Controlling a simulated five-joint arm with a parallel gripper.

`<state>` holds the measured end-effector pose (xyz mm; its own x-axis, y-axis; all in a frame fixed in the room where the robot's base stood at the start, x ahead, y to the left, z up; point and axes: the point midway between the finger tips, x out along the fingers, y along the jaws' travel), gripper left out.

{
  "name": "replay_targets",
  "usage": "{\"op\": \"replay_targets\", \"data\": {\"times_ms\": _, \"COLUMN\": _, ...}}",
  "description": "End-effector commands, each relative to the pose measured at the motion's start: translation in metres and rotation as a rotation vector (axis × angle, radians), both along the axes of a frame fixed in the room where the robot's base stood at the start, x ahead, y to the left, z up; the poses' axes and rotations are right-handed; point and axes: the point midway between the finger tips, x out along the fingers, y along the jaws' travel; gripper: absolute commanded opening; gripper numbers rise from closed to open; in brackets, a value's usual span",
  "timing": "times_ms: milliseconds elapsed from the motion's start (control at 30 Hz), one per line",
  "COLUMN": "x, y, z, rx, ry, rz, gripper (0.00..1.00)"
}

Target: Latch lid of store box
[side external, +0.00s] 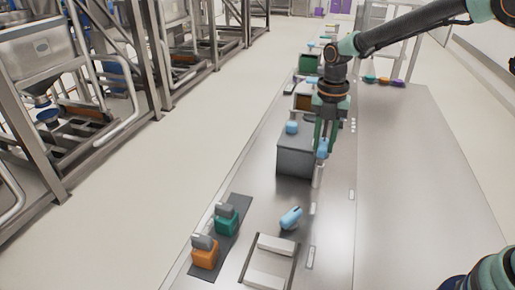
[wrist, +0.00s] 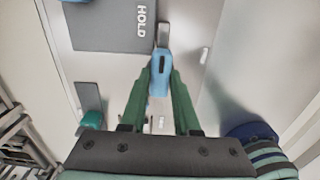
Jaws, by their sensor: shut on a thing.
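A grey box (side external: 294,160) stands on the table in the side view, with a rounded blue piece (side external: 291,127) on its top. I cannot tell which box is the store box or make out its latch. My gripper (side external: 322,149) points down beside the right side of the grey box. In the wrist view its green fingers (wrist: 160,78) are shut on a blue piece (wrist: 159,82) with a grey end (wrist: 163,35). A grey panel marked HOLD (wrist: 110,28) lies to the left of this piece; I cannot tell whether it is a lid or a mat.
Another blue piece (side external: 291,218) lies on the table in front. Teal (side external: 227,222) and orange (side external: 205,254) boxes with grey tops stand on a dark mat at front left. A pale frame (side external: 268,264) lies near them. More boxes stand behind. The table's right part is clear.

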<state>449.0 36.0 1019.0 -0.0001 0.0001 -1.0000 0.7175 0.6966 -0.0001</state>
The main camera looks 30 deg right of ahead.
Motion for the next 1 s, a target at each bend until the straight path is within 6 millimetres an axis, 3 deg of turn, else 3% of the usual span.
{"op": "replay_targets", "data": {"times_ms": 567, "x": -0.0001, "y": 0.0004, "z": 0.0017, "rx": 0.0, "ry": 0.0, "rz": 0.033, "gripper": 0.0}}
{"op": "replay_targets", "data": {"times_ms": 600, "x": 0.0, "y": 0.0003, "z": 0.0017, "rx": 0.0, "ry": 0.0, "rz": 0.033, "gripper": 0.41}}
{"op": "replay_targets", "data": {"times_ms": 667, "x": 0.0, "y": 0.0003, "z": 0.0015, "rx": 0.0, "ry": 0.0, "rz": 0.033, "gripper": 0.6}}
{"op": "replay_targets", "data": {"times_ms": 1000, "x": 0.0001, "y": 0.0001, "z": 0.0021, "rx": 0.0, "ry": 0.0, "rz": 0.03, "gripper": 0.6}}
